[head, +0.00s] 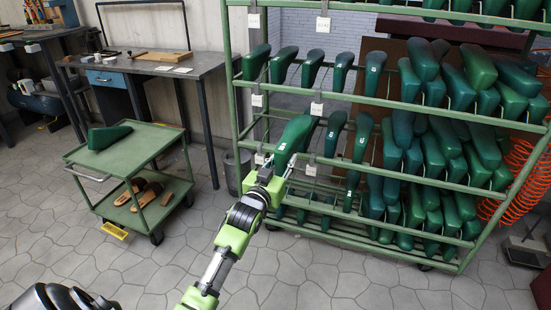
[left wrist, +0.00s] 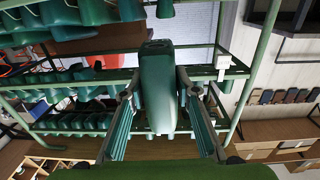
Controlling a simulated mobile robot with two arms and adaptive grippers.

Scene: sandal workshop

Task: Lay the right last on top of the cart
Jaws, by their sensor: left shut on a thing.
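My left gripper (head: 277,172) is in front of the green rack, with its fingers closed around a dark green last (head: 296,134). In the left wrist view the same last (left wrist: 158,92) sits lengthwise between the two fingers (left wrist: 160,88). I cannot tell whether it still touches the rack. The green cart (head: 150,142) stands to the left, apart from the gripper. Another green last (head: 108,136) lies on the left part of its top. My right gripper is not in view.
The rack (head: 232,80) holds several rows of green lasts. A workbench (head: 200,65) stands behind the cart. Brown sandals (head: 145,192) lie on the cart's lower shelf. A bin (head: 238,170) stands between bench and rack. The right part of the cart top is bare.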

